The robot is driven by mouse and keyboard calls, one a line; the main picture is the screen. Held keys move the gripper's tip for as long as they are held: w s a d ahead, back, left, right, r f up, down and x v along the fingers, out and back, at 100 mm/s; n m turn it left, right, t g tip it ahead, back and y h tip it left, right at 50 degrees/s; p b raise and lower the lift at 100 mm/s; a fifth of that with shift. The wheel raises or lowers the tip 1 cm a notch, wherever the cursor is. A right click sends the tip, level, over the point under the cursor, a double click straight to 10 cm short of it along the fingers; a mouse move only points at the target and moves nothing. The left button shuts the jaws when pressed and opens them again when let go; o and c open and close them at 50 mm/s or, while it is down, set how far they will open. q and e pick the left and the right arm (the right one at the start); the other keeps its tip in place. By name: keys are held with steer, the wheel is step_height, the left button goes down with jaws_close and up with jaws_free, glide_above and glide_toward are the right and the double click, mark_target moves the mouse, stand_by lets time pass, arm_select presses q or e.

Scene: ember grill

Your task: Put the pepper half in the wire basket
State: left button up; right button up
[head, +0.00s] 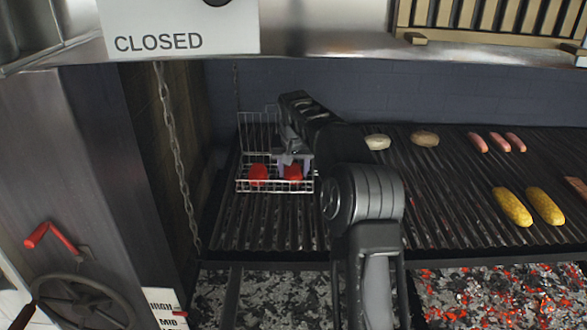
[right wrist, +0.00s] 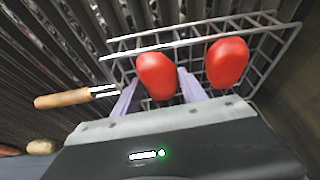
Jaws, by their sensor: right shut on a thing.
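My right gripper (head: 291,163) reaches down into the wire basket (head: 247,187), which stands at the left end of the grill. It is shut on a red pepper half (head: 293,173), which also shows between the fingers in the right wrist view (right wrist: 156,76). The held pepper half is inside the basket's outline; I cannot tell whether it touches the basket floor. A second red pepper half (head: 258,174) sits in the basket to its left, apart from the fingers; it also shows in the right wrist view (right wrist: 228,62). My left gripper is not in view.
Two round pieces (head: 424,138), several sausages (head: 496,142) and two yellow corn cobs (head: 528,207) lie on the grill grate (head: 440,180). A wooden handle (right wrist: 62,98) extends beside the basket. A chain (head: 172,135) hangs at left, near a crank wheel (head: 75,300).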

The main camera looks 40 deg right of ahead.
steer(key=shift+f, duration=0.15)
steer(key=o, duration=1.4)
steer(key=shift+r, duration=0.25)
steer(key=shift+s+r, duration=0.1)
steer(key=shift+r, duration=0.15)
steer(key=b+v, duration=0.1)
steer(key=v, duration=1)
steer(key=shift+a+r+b, duration=0.15)
steer(key=shift+r+b, duration=0.05)
steer(key=shift+b, duration=0.1)
